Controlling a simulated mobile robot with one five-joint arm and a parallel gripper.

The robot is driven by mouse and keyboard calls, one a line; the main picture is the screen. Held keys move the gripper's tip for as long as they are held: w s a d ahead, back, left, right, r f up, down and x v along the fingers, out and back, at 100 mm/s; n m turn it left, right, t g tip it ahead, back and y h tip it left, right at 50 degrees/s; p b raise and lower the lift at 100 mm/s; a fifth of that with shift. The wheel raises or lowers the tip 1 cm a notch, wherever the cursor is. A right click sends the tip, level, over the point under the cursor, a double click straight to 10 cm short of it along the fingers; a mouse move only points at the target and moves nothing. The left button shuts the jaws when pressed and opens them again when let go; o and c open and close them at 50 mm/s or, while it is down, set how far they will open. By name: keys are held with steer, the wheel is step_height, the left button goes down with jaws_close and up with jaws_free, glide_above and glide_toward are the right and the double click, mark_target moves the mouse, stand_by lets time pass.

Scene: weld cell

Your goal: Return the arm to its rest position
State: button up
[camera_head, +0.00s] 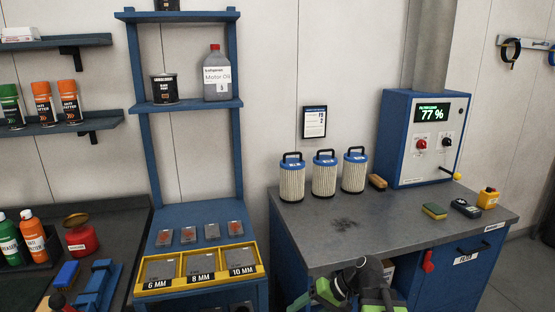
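Dark grey and lime-green parts that look like my arm, with my gripper (347,284), show at the bottom edge, right of centre. They are in front of the blue workbench (290,238) and below its front edge. Most of the arm is cut off by the picture's lower edge. The fingers are not clear enough to tell open from shut. I see nothing held there.
Three filter cartridges (324,176), a brush (377,182), a sponge (434,211) and a control box (425,140) reading 77 % stand on the workbench. A blue rack (190,215) with yellow bins (205,286) stands left of it. The bench's front middle is clear.

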steer(key=s+d+f+h+p, duration=0.1)
steer(key=s+d+f+h, duration=0.1)
steer(key=d+h, duration=0.6)
steer(key=shift+s+d+f+g, duration=0.2)
steer(key=shift+f+g, duration=0.1)
steer(key=shift+f, duration=0.15)
steer(key=shift+c, duration=0.4)
